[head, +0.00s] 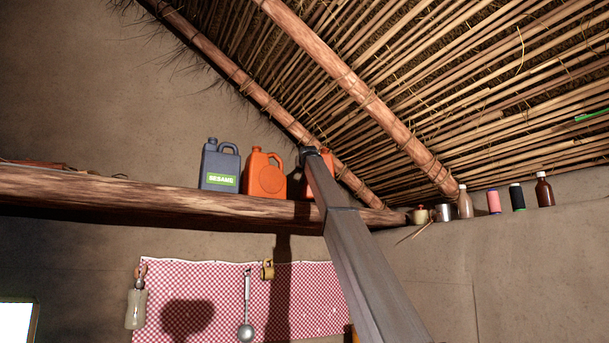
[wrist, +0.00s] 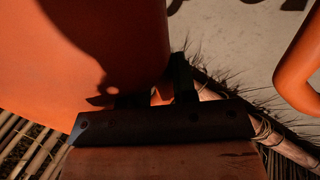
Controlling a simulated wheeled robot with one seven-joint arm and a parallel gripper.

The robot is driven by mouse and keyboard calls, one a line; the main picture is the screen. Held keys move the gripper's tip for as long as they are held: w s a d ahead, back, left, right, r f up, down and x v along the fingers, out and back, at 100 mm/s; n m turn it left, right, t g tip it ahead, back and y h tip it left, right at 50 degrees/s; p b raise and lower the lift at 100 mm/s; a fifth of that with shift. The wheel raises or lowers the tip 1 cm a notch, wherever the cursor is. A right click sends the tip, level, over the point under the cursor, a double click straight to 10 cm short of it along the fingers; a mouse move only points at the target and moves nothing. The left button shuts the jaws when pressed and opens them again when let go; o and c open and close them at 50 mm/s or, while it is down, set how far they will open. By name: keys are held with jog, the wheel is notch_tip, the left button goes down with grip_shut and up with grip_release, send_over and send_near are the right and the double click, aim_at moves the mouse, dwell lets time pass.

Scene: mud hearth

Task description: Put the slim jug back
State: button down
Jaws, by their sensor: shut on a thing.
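An orange jug (head: 305,187) stands at the log shelf, mostly hidden behind my arm in the head view. Its large orange side (wrist: 90,50) fills the left of the wrist view. My gripper (wrist: 155,93) is shut on this orange jug; the exact grip point is dark and partly hidden. I cannot tell whether its base touches the shelf. A second orange jug (head: 265,176) with a handle stands just left of it, and an orange curve of it shows at the right of the wrist view (wrist: 300,65). Which one is the slim jug is unclear.
A grey jug labelled SESAME (head: 220,167) stands further left on the log shelf (head: 130,196). Low thatch poles (head: 360,90) slope close above. Bottles (head: 465,203) and small pots line a ledge at right. The shelf's left stretch looks mostly free.

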jog(key=shift+f, duration=1.5)
jog(key=c, duration=0.9)
grip_release()
jog(key=v, duration=1.2)
